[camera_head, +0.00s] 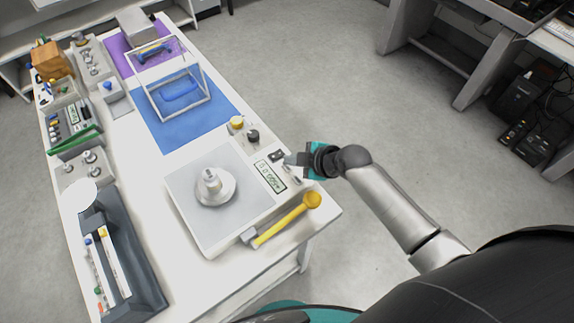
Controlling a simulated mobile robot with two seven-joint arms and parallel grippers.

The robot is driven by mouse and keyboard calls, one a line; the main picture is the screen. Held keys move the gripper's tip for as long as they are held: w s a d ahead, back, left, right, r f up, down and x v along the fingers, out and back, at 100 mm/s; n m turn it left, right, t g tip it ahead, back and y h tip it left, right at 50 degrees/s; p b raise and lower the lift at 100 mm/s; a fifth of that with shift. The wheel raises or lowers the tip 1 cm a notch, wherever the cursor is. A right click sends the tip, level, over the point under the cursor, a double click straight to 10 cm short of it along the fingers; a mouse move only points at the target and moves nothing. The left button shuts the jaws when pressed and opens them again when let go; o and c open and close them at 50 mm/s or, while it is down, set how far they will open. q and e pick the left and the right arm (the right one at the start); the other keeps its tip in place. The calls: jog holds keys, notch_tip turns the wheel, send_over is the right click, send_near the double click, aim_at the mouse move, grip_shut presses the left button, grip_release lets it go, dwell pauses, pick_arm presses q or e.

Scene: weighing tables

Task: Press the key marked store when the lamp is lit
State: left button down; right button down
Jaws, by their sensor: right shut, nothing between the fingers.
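The white weighing scale (228,223) stands at the front of the table, with a metal weight (211,183) on its plate. Its green-grey display (270,177) faces the right side; the digits are too small to read surely. My right gripper (289,160) is shut and empty at the scale's right edge, beside the display, over or close to the keys. A dark key (277,155) shows beside the fingertips. I cannot read key markings or tell whether the fingers touch one. I cannot make out a lit lamp. My left gripper is not in view.
A yellow-handled tool (287,221) lies at the front right edge. A clear-sided frame (180,93) stands on a blue mat (176,137). A dark tray (139,272) lies at left.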

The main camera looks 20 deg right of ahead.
aim_at(291, 169)
jog(key=shift+f, duration=0.1)
jog(key=shift+f+b, duration=0.3)
jog(key=shift+f, duration=0.05)
jog(key=shift+f+b, duration=0.35)
jog(key=shift+f, duration=0.05)
dwell(0.7)
jog(key=shift+r, duration=0.1)
jog(key=shift+r+p, duration=0.75)
jog(key=shift+p, duration=0.05)
notch_tip(291, 169, up, 5)
jog(key=p, duration=0.5)
dwell(0.7)
